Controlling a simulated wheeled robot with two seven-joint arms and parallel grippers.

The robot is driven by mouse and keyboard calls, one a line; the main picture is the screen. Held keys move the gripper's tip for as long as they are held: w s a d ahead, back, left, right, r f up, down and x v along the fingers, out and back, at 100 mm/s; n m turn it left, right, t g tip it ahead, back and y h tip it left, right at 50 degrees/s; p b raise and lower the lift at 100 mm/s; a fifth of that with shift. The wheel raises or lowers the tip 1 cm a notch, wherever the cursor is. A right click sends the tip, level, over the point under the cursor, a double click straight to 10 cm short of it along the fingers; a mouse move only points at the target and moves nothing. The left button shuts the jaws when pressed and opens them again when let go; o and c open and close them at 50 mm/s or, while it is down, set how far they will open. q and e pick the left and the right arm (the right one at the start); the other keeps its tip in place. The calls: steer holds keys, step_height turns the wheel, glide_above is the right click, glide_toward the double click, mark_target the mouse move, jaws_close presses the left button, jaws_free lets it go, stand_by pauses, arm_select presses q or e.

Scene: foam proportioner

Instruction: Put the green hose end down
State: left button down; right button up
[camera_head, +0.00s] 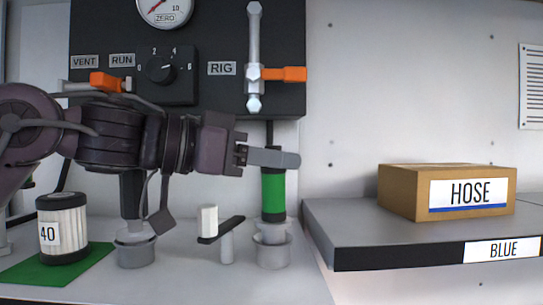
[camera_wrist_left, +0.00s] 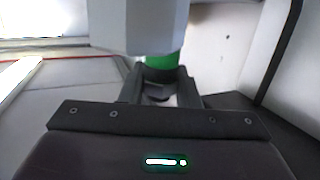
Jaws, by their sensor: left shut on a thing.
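The green hose end (camera_head: 272,193), a dark cylinder with a green band, is upright at the right of the bench. Its lower end meets the light grey fitting at the grey cup (camera_head: 274,252); I cannot tell whether it is seated. My left gripper (camera_head: 285,159) reaches in from the left and is shut on its upper part. The fingers hide part of its top. In the left wrist view the green band (camera_wrist_left: 162,62) shows just beyond the gripper (camera_wrist_left: 160,88), partly covered by a pale block. My right gripper is not in view.
A second grey cup (camera_head: 135,250) and a small post with a dark bar (camera_head: 226,235) stand to the left. A white canister (camera_head: 63,228) marked 40 sits on a green mat. A HOSE box (camera_head: 450,190) lies on the shelf (camera_head: 345,235) at right. The control panel (camera_head: 210,80) is behind.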

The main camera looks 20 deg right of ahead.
arm_select(q)
steer(key=c, duration=1.5)
jaws_free()
steer(key=o, duration=0.4)
steer(key=shift+s+d, duration=0.1)
steer(key=shift+d, duration=0.15)
steer(key=shift+a, duration=0.15)
steer(key=shift+a, duration=0.25)
steer(key=a+b, duration=0.1)
steer(key=a, duration=0.2)
steer(key=s+a+r+b, duration=0.1)
steer(key=a+b, duration=0.1)
steer(key=a, duration=0.2)
steer(key=a+b, duration=0.1)
steer(key=a, duration=0.3)
steer(key=shift+s+a+r+b, duration=0.1)
steer(key=shift+s+r+b, duration=0.05)
steer(key=shift+r+b, duration=0.25)
